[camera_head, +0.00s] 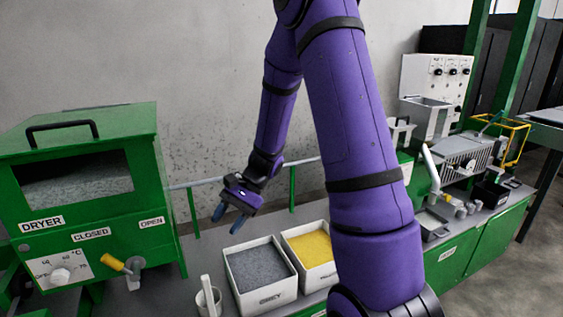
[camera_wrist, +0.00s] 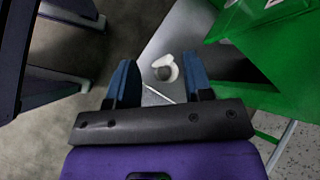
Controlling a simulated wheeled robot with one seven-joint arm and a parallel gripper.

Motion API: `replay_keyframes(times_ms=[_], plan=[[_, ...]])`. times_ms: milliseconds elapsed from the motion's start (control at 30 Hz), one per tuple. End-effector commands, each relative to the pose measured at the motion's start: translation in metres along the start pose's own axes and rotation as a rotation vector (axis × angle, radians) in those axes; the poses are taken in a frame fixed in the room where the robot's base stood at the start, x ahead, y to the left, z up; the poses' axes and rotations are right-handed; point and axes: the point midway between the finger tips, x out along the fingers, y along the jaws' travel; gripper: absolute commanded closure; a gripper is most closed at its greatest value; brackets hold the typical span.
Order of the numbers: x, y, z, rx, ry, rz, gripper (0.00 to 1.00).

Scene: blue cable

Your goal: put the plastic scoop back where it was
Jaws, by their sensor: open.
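The plastic scoop (camera_head: 207,301) is white, with an upright handle, and stands on the grey bench top at the lower edge of the head view, left of the grey bin. It also shows in the wrist view (camera_wrist: 170,63) as a small white cup shape, between the fingers in the picture but beyond them. My gripper (camera_head: 226,220) is open and empty, with its blue fingers pointing down. It hangs above the bench, behind the scoop and apart from it. In the wrist view, my gripper (camera_wrist: 159,68) shows its two fingers spread with nothing between them.
A white bin of grey granules (camera_head: 235,293) and one of yellow granules (camera_head: 327,283) stand right of the scoop. The green dryer (camera_head: 165,190), with a yellow-handled lever (camera_head: 113,264), stands at left. Machines (camera_head: 466,158) occupy the bench's right end.

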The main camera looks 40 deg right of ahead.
Motion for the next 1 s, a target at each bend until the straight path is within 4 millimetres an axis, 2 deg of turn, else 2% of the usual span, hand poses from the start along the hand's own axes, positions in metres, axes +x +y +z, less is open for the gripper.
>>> replay_keyframes(times_ms=[33, 100, 500, 700, 1000], plan=[[-0.008, -0.003, 0.017, -0.057, 0.028, 0.025, 0.54], [-0.017, -0.003, 0.035, -0.126, 0.063, 0.063, 0.54], [-0.063, 0.011, 0.134, -0.512, 0.294, 0.261, 0.54], [-0.085, 0.028, 0.177, -0.693, 0.429, 0.346, 0.54], [-0.116, 0.059, 0.230, -0.946, 0.657, 0.452, 0.54]])
